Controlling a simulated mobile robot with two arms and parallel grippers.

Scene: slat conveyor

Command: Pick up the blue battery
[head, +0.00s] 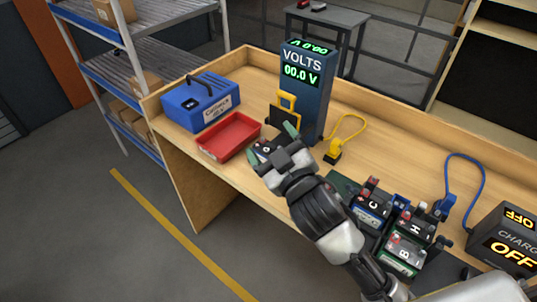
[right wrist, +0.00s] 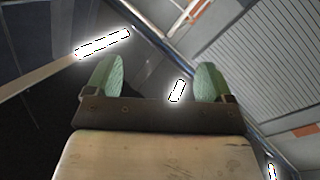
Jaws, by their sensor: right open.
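A dark battery with a blue front marked C (head: 367,217) stands on the right part of the bench, partly hidden by my right arm. My right gripper (head: 272,144) is open, well to the left of it, raised in front of the voltage tester. In the right wrist view, the gap between the green fingertips (right wrist: 160,80) is empty. A small dark item with a pale mark (head: 263,148) shows beside the fingers in the head view, partly hidden; I cannot tell what it is. My left gripper is not in view.
Batteries marked H (head: 417,228) and B (head: 402,258) stand close beside C. A red tray (head: 228,136), a blue case (head: 201,103) and the tester (head: 305,90) occupy the left. A yellow connector (head: 334,156) lies mid-bench. A charger reading OFF (head: 507,240) is far right.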

